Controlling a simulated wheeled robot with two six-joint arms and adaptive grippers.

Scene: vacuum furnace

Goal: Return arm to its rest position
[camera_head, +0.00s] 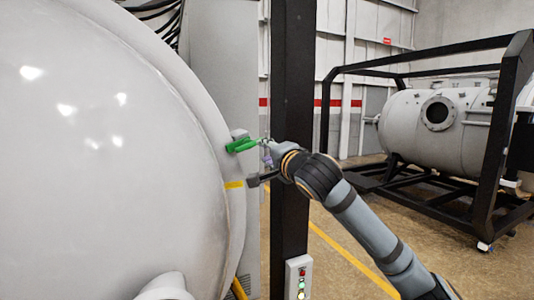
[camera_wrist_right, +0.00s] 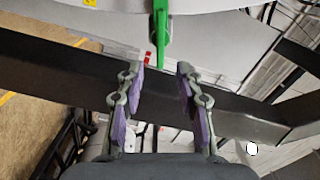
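My right arm (camera_head: 365,228) reaches in from the lower right of the head view. Its gripper (camera_head: 267,152) is beside a green handle (camera_head: 241,145) on the rim of the large pale furnace door (camera_head: 110,150). In the right wrist view the gripper (camera_wrist_right: 158,75) is open, with its purple-padded fingers apart and nothing between them. The green handle (camera_wrist_right: 160,30) shows just beyond the fingertips, at the furnace edge; I see no grip on it. My left gripper is in neither view.
A dark upright post (camera_head: 292,100) stands right behind my right gripper. A small button box (camera_head: 299,277) with lit lamps is at its lower part. A grey tank (camera_head: 435,125) in a black frame (camera_head: 497,135) stands at the back right. Bare floor (camera_head: 330,260) lies between.

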